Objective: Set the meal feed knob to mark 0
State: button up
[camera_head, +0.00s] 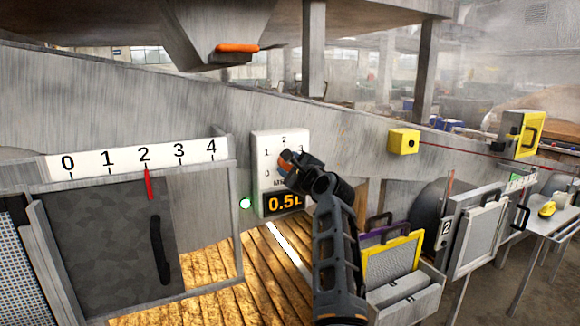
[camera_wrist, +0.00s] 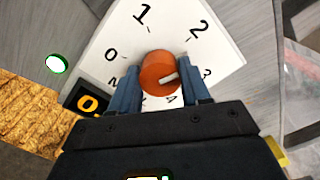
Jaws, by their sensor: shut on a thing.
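The meal feed knob (camera_wrist: 158,68) is orange and sits on a white dial plate (camera_wrist: 105,42) marked 0, 1, 2, 3 and 4. The knob's white pointer line is directed to the right, roughly toward the 3. My gripper (camera_wrist: 161,77) has its blue fingers on both sides of the knob and is shut on it. In the head view, my gripper (camera_head: 291,161) reaches the dial plate (camera_head: 262,143) and hides most of the orange knob (camera_head: 284,161). A display (camera_head: 281,203) under the dial reads 0.5, with its end hidden by my arm.
A green-lit lamp (camera_head: 246,203) is left of the dial. A separate 0 to 4 scale (camera_head: 126,159) with a red pointer (camera_head: 149,184) at 2 is above a sliding gate (camera_head: 100,238). A yellow box (camera_head: 404,141) and framed screens (camera_head: 392,260) are at right.

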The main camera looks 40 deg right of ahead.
jog(key=n, duration=0.4)
jog(key=shift+f+n+b, duration=0.1)
jog(key=shift+n+b, duration=0.3)
jog(key=n+b, duration=0.1)
jog(key=n, duration=0.2)
jog(key=shift+n, duration=0.3)
jog(key=n+b, duration=0.2)
jog(key=n, duration=0.5)
jog(key=shift+f, duration=0.2)
jog(key=n+b, duration=0.2)
jog(key=n, duration=0.4)
jog(key=shift+n, duration=0.3)
jog(key=n+b, duration=0.1)
jog(key=n, duration=0.4)
jog(key=shift+b, duration=0.3)
jog(key=shift+n, duration=0.3)
jog(key=o, duration=1)
jog(key=shift+r, duration=0.15)
jog(key=shift+o, duration=0.2)
jog(key=shift+s, duration=0.1)
